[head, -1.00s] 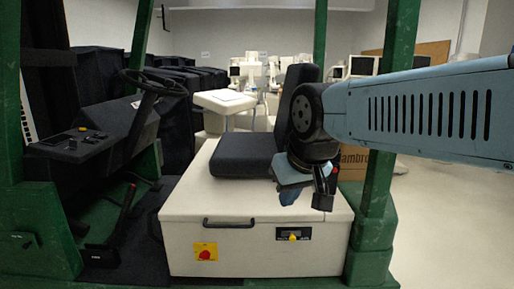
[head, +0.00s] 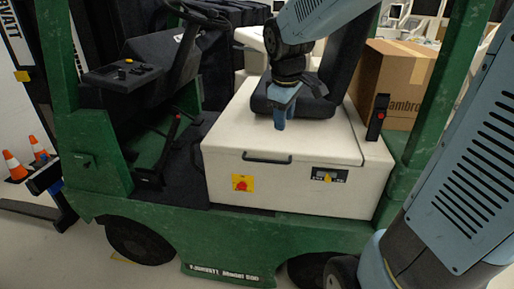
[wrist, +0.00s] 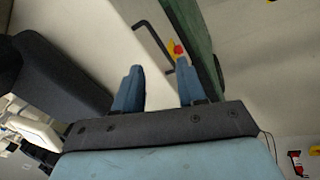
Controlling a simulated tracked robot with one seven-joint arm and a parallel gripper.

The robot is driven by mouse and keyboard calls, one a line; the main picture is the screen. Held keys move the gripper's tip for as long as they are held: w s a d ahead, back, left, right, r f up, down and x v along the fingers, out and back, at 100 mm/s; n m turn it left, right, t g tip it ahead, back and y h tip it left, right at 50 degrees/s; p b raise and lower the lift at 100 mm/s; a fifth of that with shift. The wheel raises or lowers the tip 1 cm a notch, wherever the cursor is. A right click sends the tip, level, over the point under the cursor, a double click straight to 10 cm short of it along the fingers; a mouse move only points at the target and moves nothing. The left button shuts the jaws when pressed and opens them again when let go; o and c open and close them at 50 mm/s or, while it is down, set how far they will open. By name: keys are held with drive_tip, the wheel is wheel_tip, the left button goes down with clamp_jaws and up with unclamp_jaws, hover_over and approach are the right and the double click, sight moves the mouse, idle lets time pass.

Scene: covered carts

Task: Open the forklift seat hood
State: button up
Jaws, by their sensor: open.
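The forklift seat hood (head: 235,115) is a cream box lid, lying closed, with the black seat (head: 318,108) on top. Its black bar handle (head: 266,159) is on the front face near the top edge. My gripper (head: 281,122) hangs over the hood in front of the seat, its fingers pointing down, behind and above the handle and apart from it. In the wrist view my gripper (wrist: 160,88) is open and empty, its two blue fingers spread. There the handle (wrist: 150,40) shows beyond the fingertips, and the seat (wrist: 55,80) is at the left.
A yellow plate with a red knob (head: 242,184) and a small dark panel (head: 328,175) are on the front face. The steering wheel (head: 200,12) is at left. Green posts (head: 440,75) frame the cab. A cardboard box (head: 395,80) stands behind at right.

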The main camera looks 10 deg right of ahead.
sight(267, 160)
drive_tip(key=w+a+f+n+g, duration=0.1)
drive_tip(key=w+a+f+n, duration=0.3)
drive_tip(key=w, duration=0.3)
drive_tip(key=f, duration=0.5)
drive_tip(key=w+d+f, duration=0.1)
drive_tip(key=f, duration=0.4)
drive_tip(key=w+d+f, duration=0.1)
drive_tip(key=f, duration=0.3)
drive_tip(key=shift+w+f, duration=0.25)
drive_tip(key=shift+f, duration=0.15)
clamp_jaws()
